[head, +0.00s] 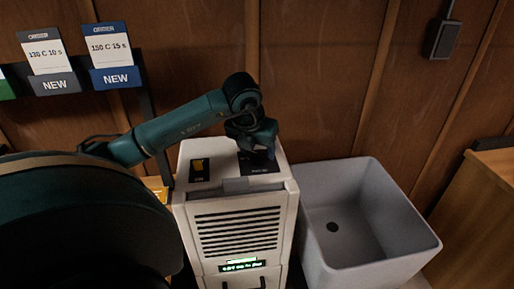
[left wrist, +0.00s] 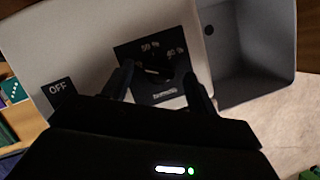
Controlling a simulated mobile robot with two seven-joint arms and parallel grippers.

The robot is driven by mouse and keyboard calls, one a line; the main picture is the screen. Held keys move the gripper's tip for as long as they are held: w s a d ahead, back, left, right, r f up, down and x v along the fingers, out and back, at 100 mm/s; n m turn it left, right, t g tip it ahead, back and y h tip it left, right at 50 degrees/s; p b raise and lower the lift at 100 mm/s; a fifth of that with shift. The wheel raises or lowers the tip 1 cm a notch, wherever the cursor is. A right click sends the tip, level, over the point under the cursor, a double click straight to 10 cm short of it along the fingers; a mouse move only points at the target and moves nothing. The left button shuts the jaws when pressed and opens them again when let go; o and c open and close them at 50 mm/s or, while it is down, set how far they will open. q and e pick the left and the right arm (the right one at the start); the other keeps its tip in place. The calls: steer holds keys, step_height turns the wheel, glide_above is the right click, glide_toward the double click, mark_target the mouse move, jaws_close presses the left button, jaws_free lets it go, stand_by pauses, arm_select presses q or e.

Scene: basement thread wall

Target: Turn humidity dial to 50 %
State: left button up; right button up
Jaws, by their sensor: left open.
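The humidity dial (left wrist: 158,72) is a dark knob on a black plate (left wrist: 160,92) with white percent marks, on top of a white dehumidifier (head: 235,215). A small pale pointer mark shows on the knob; I cannot tell exactly which value it points to. One mark seems to read 50 %, and the one right of it 40 %. My left gripper (head: 258,150) is over the plate in the head view, hiding the dial there. In the left wrist view its open fingers (left wrist: 160,85) stand on either side of the dial; contact cannot be told. My right gripper is not in view.
A grey utility sink (head: 420,243) stands right of the machine. Wall holders with cards (head: 110,48) hang at upper left.

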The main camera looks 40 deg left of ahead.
arm_select(q)
steer(key=shift+w+f, duration=0.1)
steer(key=shift+f, duration=0.25)
steer(key=shift+c, duration=0.4)
steer(key=c, duration=0.9)
